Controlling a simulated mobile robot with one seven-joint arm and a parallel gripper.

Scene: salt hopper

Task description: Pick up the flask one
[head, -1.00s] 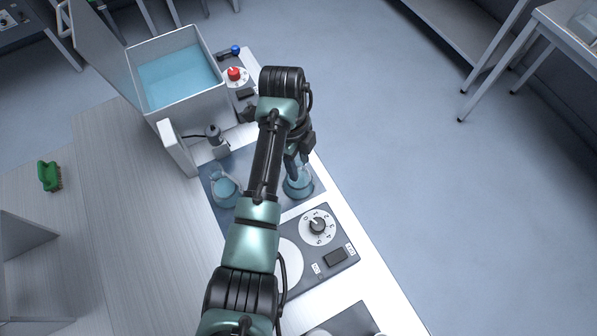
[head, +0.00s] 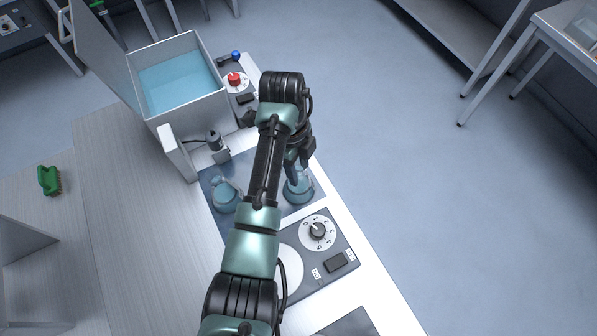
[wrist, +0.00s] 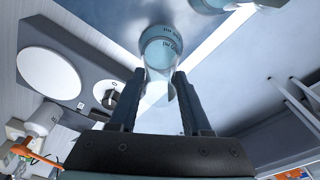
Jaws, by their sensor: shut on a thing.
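A clear flask with blue liquid (head: 298,190) is under my gripper (head: 298,160) at the right edge of the dark mat in the head view. In the wrist view the same flask (wrist: 161,48) is between the finger ends of my gripper (wrist: 158,88), its base with dark lettering facing the camera. My gripper is shut on this flask. A second flask with blue liquid (head: 226,194) stands on the mat left of my arm. Part of another flask (wrist: 212,4) shows at the top edge of the wrist view. Whether the held flask touches the mat is hard to tell.
A hotplate with a numbered dial (head: 318,232) lies nearer than the mat, partly hidden by my arm. A bath of blue water (head: 180,82) stands at the back left with a red knob (head: 234,78) beside it. Floor is clear at right.

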